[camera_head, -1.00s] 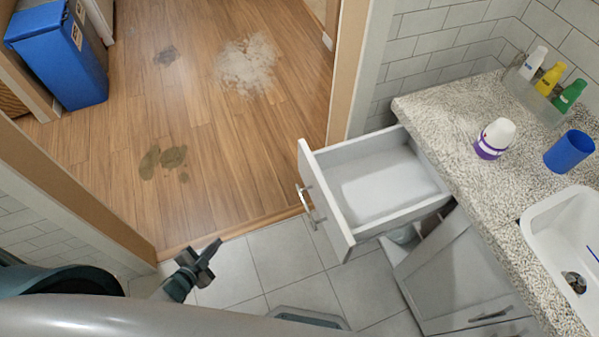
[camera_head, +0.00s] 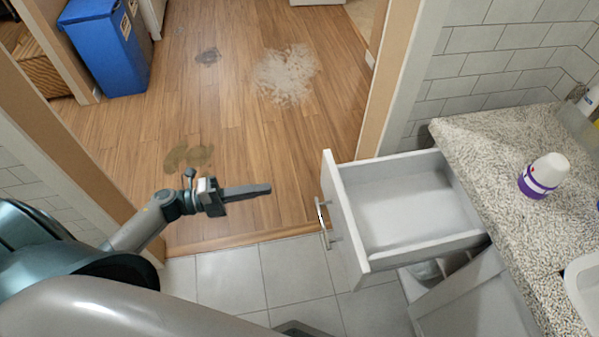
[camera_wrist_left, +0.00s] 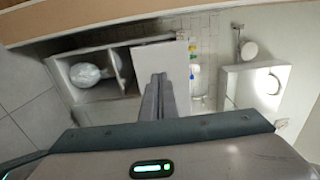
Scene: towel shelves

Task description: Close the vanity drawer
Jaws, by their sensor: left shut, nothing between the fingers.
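The white vanity drawer (camera_head: 405,205) is pulled far out from under the speckled counter, and its inside looks empty. Its front panel (camera_head: 345,220) faces left and carries a metal bar handle (camera_head: 324,222). My left gripper (camera_head: 268,189) is shut and empty, held out to the left of the drawer front. Its fingers point right toward the panel, with a visible gap between. In the left wrist view the shut fingers (camera_wrist_left: 157,97) point at a pale flat panel (camera_wrist_left: 160,58), which appears to be the drawer front. My right gripper is not in view.
The counter (camera_head: 500,160) holds a white and purple container (camera_head: 543,176). A cabinet door (camera_head: 470,300) stands below the drawer. A doorway frame (camera_head: 395,90) rises behind the drawer. A blue bin (camera_head: 105,45) stands far left. The tiled floor (camera_head: 295,275) before the drawer is clear.

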